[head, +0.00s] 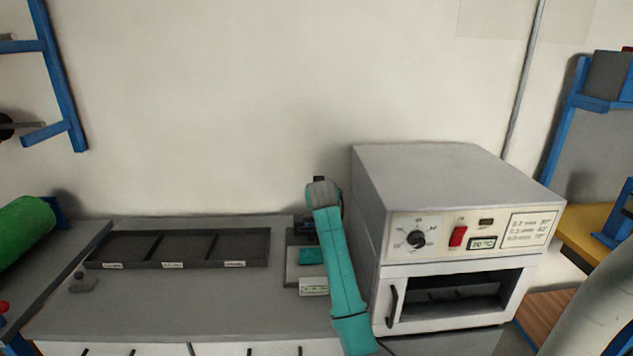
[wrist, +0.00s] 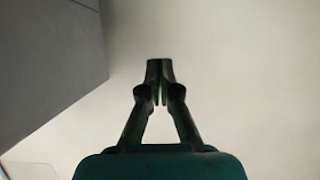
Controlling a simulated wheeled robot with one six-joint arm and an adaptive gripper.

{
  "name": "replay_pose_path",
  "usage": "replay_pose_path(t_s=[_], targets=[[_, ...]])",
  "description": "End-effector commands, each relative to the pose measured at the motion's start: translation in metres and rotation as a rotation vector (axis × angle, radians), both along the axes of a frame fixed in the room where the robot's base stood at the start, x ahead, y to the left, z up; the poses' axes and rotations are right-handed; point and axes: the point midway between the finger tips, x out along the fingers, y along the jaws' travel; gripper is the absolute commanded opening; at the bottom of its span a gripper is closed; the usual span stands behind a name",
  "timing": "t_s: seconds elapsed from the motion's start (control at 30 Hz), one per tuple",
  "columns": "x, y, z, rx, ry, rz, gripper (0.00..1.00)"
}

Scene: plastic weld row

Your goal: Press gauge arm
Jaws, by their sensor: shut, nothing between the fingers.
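In the head view a small bench device (head: 291,270) stands left of the oven, with a teal block (head: 311,256), a pale label plate (head: 313,287) and dark parts at its top. It looks like the gauge, but my teal arm crosses in front of it and hides its right side. I cannot make out its arm clearly. In the wrist view my gripper (wrist: 160,80) is shut and empty, its fingertips together in front of pale wall. The gauge does not show there. I cannot tell the gripper clearly apart in the head view.
A grey oven (head: 455,185) with a dial, red switch and dark window stands close right of my arm. A dark three-compartment tray (head: 180,262) and a small grey knobbed piece (head: 83,283) sit on the grey bench (head: 200,310). The bench front is clear.

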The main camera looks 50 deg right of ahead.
Motion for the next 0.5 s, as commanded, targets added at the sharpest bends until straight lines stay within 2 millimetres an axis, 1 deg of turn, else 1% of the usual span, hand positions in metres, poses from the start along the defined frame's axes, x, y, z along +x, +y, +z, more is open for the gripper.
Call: replay_pose_path(t_s=[0.03, 0.27, 0.4, 0.5], targets=[[-0.005, 0.007, -0.008, -0.024, -0.019, 0.0, 0.0], [-0.025, 0.029, -0.032, -0.15, -0.125, 0.001, 0.0], [-0.036, 0.042, -0.05, -0.224, -0.188, 0.001, 0.0], [-0.042, 0.049, -0.06, -0.25, -0.213, 0.001, 0.0]])
